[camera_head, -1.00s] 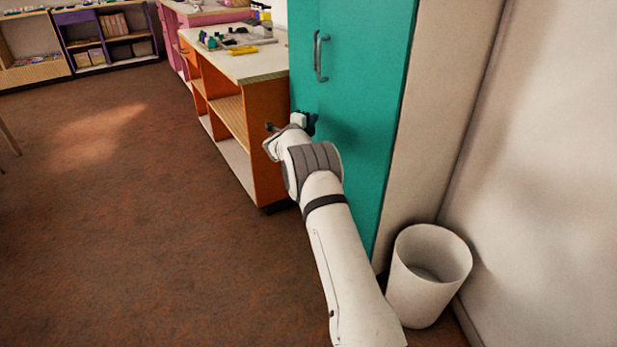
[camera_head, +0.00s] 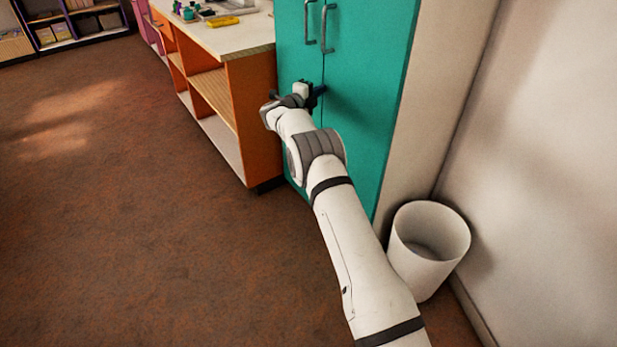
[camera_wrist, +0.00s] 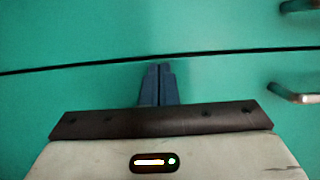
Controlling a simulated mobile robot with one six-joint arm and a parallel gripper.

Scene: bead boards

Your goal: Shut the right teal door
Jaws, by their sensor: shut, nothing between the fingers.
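The right teal door (camera_head: 365,85) is on the tall cabinet in the head view, with a grey bar handle (camera_head: 328,28). It looks flush with the left teal door (camera_head: 295,60), with a thin dark seam between them. My gripper (camera_head: 318,91) is at the doors, below the handles and close to the seam. In the wrist view my gripper's fingers (camera_wrist: 158,72) are shut with nothing between them, tips just below the seam, over the right door (camera_wrist: 225,82). Whether the tips touch the door I cannot tell.
An orange shelf unit (camera_head: 255,120) with a pale top stands left of the cabinet. A white bin (camera_head: 428,245) stands on the floor to the right, near my arm and the wall. The brown floor (camera_head: 120,230) at left is clear.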

